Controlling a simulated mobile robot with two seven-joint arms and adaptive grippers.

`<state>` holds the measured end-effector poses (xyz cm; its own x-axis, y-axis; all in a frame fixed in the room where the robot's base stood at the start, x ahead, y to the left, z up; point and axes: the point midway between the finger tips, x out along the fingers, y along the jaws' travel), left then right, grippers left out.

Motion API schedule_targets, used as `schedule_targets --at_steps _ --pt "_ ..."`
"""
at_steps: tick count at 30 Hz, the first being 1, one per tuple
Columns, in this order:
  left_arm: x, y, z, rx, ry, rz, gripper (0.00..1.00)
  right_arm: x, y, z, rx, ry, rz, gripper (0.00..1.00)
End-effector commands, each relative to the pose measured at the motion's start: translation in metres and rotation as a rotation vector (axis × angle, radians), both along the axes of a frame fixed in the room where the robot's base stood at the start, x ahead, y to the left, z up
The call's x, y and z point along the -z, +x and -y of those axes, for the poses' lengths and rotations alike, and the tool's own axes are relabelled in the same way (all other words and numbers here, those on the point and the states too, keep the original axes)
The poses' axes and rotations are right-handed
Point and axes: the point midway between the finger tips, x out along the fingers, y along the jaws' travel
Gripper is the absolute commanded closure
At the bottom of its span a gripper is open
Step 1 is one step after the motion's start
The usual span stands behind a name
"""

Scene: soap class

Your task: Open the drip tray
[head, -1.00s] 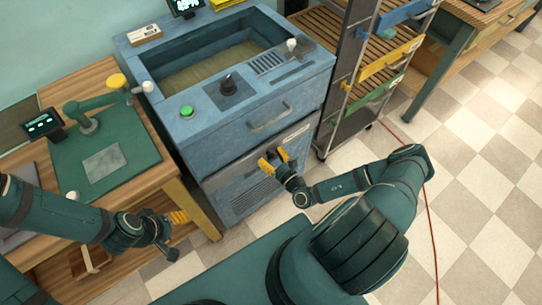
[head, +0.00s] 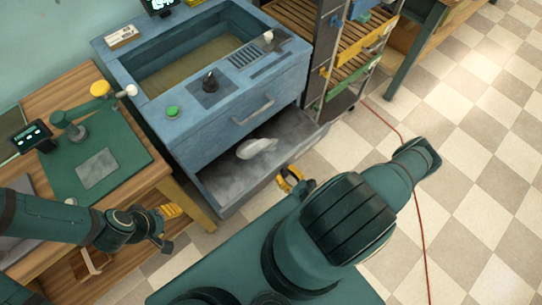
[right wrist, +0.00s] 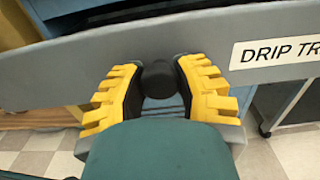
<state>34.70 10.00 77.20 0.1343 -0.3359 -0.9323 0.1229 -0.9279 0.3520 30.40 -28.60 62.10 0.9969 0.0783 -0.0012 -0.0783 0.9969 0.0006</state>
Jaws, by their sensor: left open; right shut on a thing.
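The drip tray (head: 222,180) is a grey drawer low in the blue unit, and it stands pulled out. A pale, crumpled-looking lump (head: 257,148) lies inside it. In the right wrist view the tray's grey front (right wrist: 285,82) carries a label reading "DRIP TR", cut off by the frame edge. My right gripper (head: 290,181) is at the tray front, its yellow fingers on both sides of a dark round knob (right wrist: 160,80). My arm hides part of this in the head view. My left gripper (head: 172,211) is open and empty beside the wooden bench.
The blue unit (head: 205,130) has an upper drawer with a bar handle (head: 253,110), shut. A rack with coloured-front shelves (head: 352,50) stands right of the tray. The wooden bench (head: 60,95) is at left. A red cable (head: 420,200) crosses the open floor at right.

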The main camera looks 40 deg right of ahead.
Motion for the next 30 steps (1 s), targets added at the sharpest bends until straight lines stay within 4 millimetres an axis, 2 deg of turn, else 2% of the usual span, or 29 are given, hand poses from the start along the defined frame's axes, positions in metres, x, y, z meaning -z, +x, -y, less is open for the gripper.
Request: schedule_targets --at_steps 3,9,15,25,26,27,28,30 --pt "-0.002 0.001 0.0 -0.002 0.0 0.002 0.43 0.0 -0.028 0.003 0.002 0.001 -0.003 1.0" --pt "-0.003 0.001 0.0 -0.002 0.001 0.003 0.43 0.001 -0.058 0.004 0.0 0.0 -0.002 1.0" --pt "-0.003 0.001 0.0 -0.002 0.001 0.003 0.43 0.001 -0.069 0.005 0.0 0.0 0.0 1.0" --pt "-0.003 0.001 0.0 -0.002 0.001 0.003 0.43 0.001 -0.069 0.005 -0.001 0.0 -0.001 1.0" --pt "-0.003 0.001 0.0 -0.002 0.001 0.003 0.43 0.001 -0.069 0.005 -0.001 0.0 -0.001 0.57" --pt "-0.003 0.001 0.0 -0.002 0.001 0.003 0.43 0.001 -0.069 0.005 -0.001 0.0 -0.001 0.43" --pt "-0.003 0.001 0.0 -0.002 0.001 0.003 0.43 0.001 -0.069 0.005 -0.001 0.0 -0.001 0.34" --pt "-0.003 0.001 0.0 -0.002 0.001 0.003 0.43 0.001 -0.069 0.005 0.0 0.0 0.0 0.34"
